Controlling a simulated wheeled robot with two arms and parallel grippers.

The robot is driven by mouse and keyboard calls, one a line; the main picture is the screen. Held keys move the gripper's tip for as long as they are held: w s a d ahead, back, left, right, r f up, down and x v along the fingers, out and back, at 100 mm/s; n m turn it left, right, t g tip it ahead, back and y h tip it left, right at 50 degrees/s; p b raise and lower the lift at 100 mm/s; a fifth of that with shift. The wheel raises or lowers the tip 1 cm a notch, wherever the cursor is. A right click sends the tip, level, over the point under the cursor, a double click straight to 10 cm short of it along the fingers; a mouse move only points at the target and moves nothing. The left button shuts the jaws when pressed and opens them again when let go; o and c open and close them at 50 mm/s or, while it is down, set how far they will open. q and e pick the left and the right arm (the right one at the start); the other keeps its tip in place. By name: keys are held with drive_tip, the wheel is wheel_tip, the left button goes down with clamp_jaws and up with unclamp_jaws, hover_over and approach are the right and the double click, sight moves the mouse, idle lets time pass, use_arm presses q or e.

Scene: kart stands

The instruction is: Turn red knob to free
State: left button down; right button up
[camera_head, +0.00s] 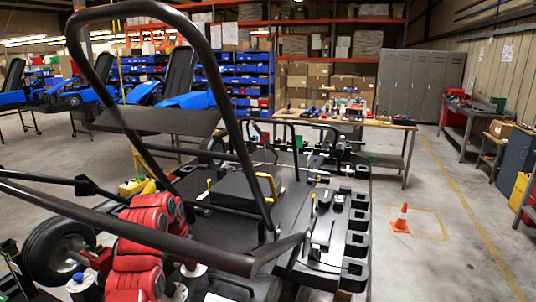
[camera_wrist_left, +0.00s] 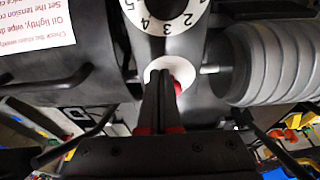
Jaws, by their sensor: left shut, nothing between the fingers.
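In the left wrist view, my left gripper (camera_wrist_left: 163,80) is shut, with nothing between its fingers. Its fingertips point at a white round collar (camera_wrist_left: 155,66) on a dark housing. A small red part (camera_wrist_left: 178,87), which looks like the red knob, shows just right of the fingertips. The fingers hide most of it, and I cannot tell whether they touch it. Above the collar is a white dial (camera_wrist_left: 189,18) with black numbers, seen upside down. No "free" mark is readable. In the head view I cannot clearly make out the gripper or the knob.
A grey ribbed cylinder (camera_wrist_left: 275,62) is close on the right in the left wrist view, and a white label (camera_wrist_left: 35,30) is upper left. In the head view, black kart tubing (camera_head: 165,238) and red ribbed parts (camera_head: 135,275) crowd the front. An orange cone (camera_head: 401,220) stands on open floor.

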use_arm(q)
drive_tip(key=shift+w+r, duration=0.1)
drive_tip(key=shift+w, duration=0.2)
idle(0.7)
drive_tip(key=shift+a+b, duration=0.15)
drive_tip(key=shift+b, duration=0.25)
drive_tip(key=shift+w+a+b, duration=0.1)
drive_tip(key=shift+a+b, duration=0.25)
drive_tip(key=shift+b, duration=0.4)
drive_tip(key=shift+s+a+r+b, duration=0.1)
drive_tip(key=shift+s+a+b, duration=0.2)
drive_tip(key=shift+b, duration=0.4)
drive_tip(key=shift+s+r+b, duration=0.1)
drive_tip(key=shift+r+b, duration=0.15)
drive_tip(key=shift+b, duration=0.1)
drive_tip(key=shift+a, duration=0.1)
drive_tip(key=shift+s+f, duration=0.1)
